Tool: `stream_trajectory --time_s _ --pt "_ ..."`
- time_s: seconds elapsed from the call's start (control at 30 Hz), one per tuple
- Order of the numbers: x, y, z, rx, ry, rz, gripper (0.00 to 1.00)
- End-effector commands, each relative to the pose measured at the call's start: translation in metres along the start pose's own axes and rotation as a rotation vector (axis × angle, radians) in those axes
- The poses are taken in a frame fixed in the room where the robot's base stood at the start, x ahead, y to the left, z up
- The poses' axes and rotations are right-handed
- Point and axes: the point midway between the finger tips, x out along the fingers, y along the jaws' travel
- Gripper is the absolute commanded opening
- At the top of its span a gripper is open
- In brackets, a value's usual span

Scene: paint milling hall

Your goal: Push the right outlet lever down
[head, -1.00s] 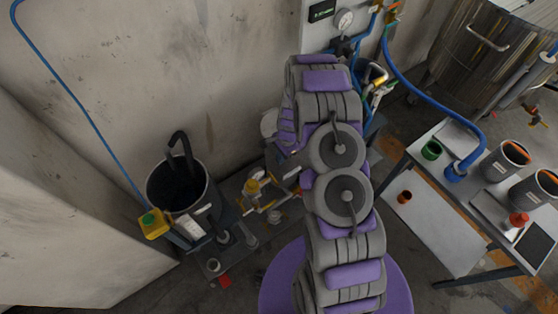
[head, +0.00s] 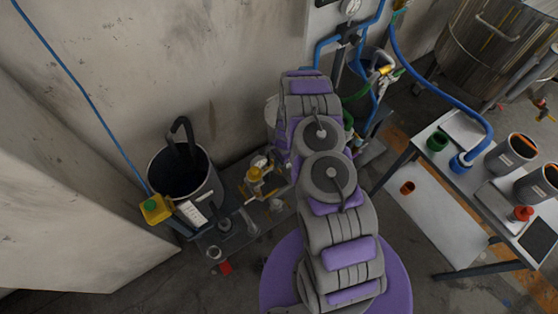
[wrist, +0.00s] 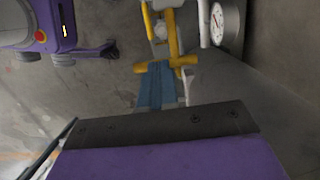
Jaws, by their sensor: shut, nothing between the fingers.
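In the wrist view, my gripper (wrist: 158,86) shows as two blue-grey fingers side by side, shut and empty. A yellow lever-like fitting (wrist: 172,50) with rounded ends is just beyond the fingertips; I cannot tell whether they touch. In the head view, yellow fittings (head: 257,180) stand low on the floor unit left of my arm. Another yellow handle (head: 385,70) is on the pipework right of my arm. My arm hides the gripper there. I cannot tell which fitting is the right outlet lever.
A round gauge (wrist: 228,22) sits right of the fitting. A table (head: 480,200) with pots is at right. Blue hoses (head: 425,90) run between the wall and table.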

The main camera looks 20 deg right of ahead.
Motion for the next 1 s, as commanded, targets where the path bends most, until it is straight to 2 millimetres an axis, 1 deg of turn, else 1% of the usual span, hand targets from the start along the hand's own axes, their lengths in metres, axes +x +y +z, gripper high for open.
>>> stream_trajectory --time_s 0.27,0.37,0.5,0.57,0.9,1.0 --pt "0.001 0.0 -0.001 0.0 0.0 0.001 0.0" --pt "0.005 0.0 -0.004 0.0 0.0 0.001 0.0" --pt "0.018 0.002 -0.011 0.0 -0.002 0.005 0.0" --pt "0.021 0.002 -0.014 0.001 -0.002 0.005 0.0" --pt "0.019 0.001 -0.014 0.0 -0.001 0.002 0.0" --pt "0.015 0.001 -0.014 0.0 -0.001 0.001 0.0"
